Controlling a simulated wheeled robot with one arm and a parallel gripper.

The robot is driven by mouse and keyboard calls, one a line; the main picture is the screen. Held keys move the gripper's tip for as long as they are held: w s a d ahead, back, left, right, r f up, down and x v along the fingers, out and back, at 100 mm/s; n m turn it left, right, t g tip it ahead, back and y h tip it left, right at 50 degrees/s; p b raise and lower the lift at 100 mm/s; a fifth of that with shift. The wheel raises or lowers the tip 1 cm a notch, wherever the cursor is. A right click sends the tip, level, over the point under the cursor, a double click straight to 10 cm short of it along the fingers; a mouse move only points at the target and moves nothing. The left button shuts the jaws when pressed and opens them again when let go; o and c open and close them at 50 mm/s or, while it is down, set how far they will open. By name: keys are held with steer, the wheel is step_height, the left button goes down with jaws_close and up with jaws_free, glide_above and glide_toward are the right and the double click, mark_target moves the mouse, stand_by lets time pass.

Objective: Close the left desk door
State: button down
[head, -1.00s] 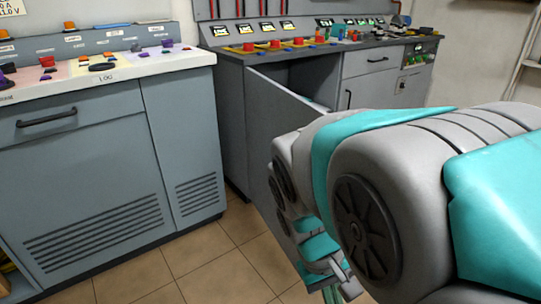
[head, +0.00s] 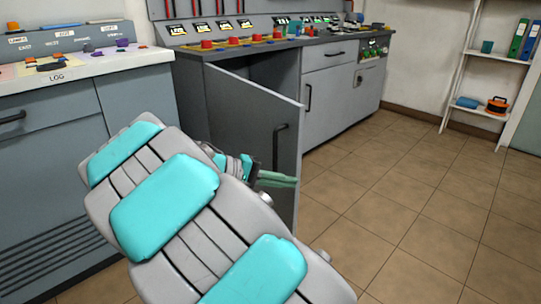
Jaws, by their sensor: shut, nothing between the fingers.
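The left desk door (head: 243,118) is a grey panel on the desk at the back. It stands ajar, swung out from its left edge, with the dark compartment (head: 272,72) showing above and behind it. Its black vertical handle (head: 280,147) is near the free right edge. My gripper (head: 292,180) has green fingers that are shut and empty. They are in front of the door's outer face, just below the handle and near the free edge. I cannot tell whether they touch the door. My arm hides the door's lower left part.
A grey console (head: 60,135) stands close at the left. Right of the opening, the desk has a shut drawer and door front (head: 328,100). White shelves (head: 480,68) with binders stand at the far right. The tiled floor (head: 400,200) to the right is clear.

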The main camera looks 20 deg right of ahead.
mark_target(280, 148)
steer(key=w+a+n+t+h+b, duration=0.2)
steer(key=w+a+t+h, duration=0.25)
steer(key=w+a, duration=0.75)
steer(key=w+d, duration=0.1)
steer(key=d, duration=0.4)
steer(key=w+d, duration=0.1)
steer(key=d, duration=0.4)
steer(key=w+d+p, duration=0.1)
steer(key=d, duration=0.4)
steer(key=shift+w+d+f, duration=0.3)
steer(key=shift+w+f, duration=0.1)
